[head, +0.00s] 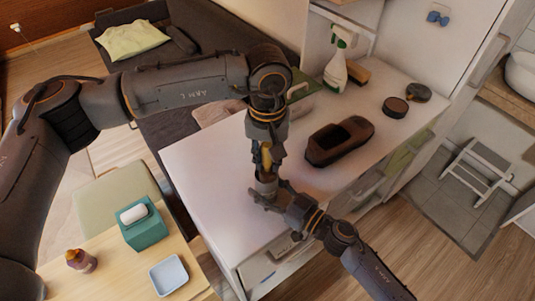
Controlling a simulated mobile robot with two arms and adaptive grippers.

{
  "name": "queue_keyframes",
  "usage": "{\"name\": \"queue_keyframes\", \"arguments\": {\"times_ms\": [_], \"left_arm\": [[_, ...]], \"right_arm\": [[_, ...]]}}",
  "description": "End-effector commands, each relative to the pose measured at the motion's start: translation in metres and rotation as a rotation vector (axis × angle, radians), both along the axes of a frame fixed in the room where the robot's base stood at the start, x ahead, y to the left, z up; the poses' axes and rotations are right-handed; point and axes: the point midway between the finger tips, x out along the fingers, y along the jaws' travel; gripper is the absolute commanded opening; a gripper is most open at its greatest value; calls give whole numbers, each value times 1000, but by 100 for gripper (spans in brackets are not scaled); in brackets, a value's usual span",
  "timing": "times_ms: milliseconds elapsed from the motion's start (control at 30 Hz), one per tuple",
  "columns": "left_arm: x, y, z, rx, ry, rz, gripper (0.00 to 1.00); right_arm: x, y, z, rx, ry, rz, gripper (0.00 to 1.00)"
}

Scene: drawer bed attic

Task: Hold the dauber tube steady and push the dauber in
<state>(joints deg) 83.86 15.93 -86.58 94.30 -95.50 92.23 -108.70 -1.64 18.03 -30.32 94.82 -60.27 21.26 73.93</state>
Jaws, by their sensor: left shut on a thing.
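My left gripper (266,163) points down over the white counter and is shut on a slim piece with a yellow part, which looks like the dauber (266,156). Just below it is a short grey cylinder, which looks like the dauber tube (265,185). The dauber is roughly in line above the tube; I cannot tell whether it has entered it. My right gripper (262,200) reaches in from the lower right, beside the tube's lower part. Its fingers are small and partly hidden, so I cannot tell whether they are closed on the tube.
On the white counter (205,165) stand a dark brown shoe-like object (340,141), a round dark tin (395,107), a brush (357,73) and a spray bottle (337,68).

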Motion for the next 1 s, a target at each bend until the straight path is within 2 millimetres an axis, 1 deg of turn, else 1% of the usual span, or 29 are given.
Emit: {"name": "queue_keyframes", "arguments": {"times_ms": [433, 833, 1000], "left_arm": [[1, 1, -3, 1, -1, 1, 0], [1, 1, -18, 2, -1, 2, 0], [1, 1, -21, 1, -2, 1, 0]], "right_arm": [[0, 0, 0, 0, 0, 1, 16], [0, 0, 0, 0, 0, 1, 16], [0, 0, 0, 0, 0, 1, 16]]}}
